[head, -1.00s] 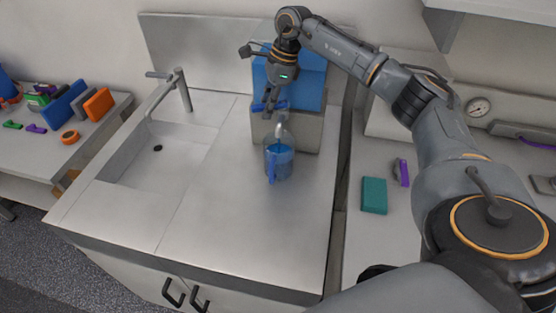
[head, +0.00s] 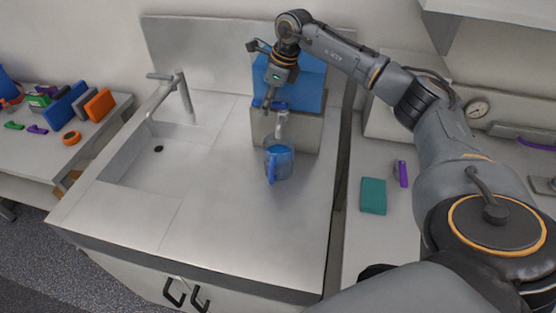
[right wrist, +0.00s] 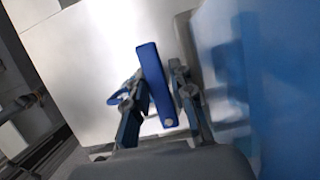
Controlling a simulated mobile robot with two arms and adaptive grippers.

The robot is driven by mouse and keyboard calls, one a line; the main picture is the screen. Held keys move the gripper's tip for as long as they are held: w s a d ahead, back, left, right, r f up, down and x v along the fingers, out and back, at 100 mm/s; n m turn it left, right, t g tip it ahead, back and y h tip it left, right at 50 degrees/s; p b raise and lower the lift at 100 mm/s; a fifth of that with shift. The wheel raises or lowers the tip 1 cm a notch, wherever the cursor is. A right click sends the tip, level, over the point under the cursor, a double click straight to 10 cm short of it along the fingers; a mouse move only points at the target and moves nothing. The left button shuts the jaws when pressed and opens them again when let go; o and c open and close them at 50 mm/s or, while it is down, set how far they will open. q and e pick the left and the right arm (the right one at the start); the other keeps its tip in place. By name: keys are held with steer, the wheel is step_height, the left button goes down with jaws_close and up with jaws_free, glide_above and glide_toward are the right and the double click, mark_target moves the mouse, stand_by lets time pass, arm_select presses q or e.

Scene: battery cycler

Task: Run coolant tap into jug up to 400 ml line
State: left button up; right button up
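The clear jug (head: 283,165) stands upright on the counter under the coolant tap, its blue handle facing the front. Blue liquid shows inside; its graduation lines are too small to read. The tap spout (head: 282,122) comes out of the pale front of a blue-topped coolant unit (head: 305,82). My right gripper (head: 268,104) points down at the blue tap lever. In the right wrist view, the lever (right wrist: 155,85) lies between its two fingers (right wrist: 160,95), with narrow gaps visible, so it looks open around the lever. My left gripper is out of view.
A sink (head: 150,155) with a grey faucet (head: 182,90) lies left of the jug. The counter (head: 250,225) in front of the jug is clear. A teal box (head: 373,196) lies on the right bench. Several coloured items crowd the left bench.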

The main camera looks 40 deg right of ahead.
steer(key=shift+d+r, duration=0.1)
steer(key=shift+o, duration=1.2)
steer(key=shift+w, duration=0.1)
steer(key=shift+r, duration=0.1)
steer(key=shift+d+r+p, duration=0.15)
steer(key=shift+r+p, duration=0.35)
steer(key=shift+r, duration=0.1)
steer(key=p+v, duration=0.4)
steer(key=v, duration=0.2)
steer(key=shift+d, duration=0.1)
steer(key=shift+d+r, duration=0.15)
steer(key=shift+r, duration=0.1)
steer(key=shift+f, duration=0.1)
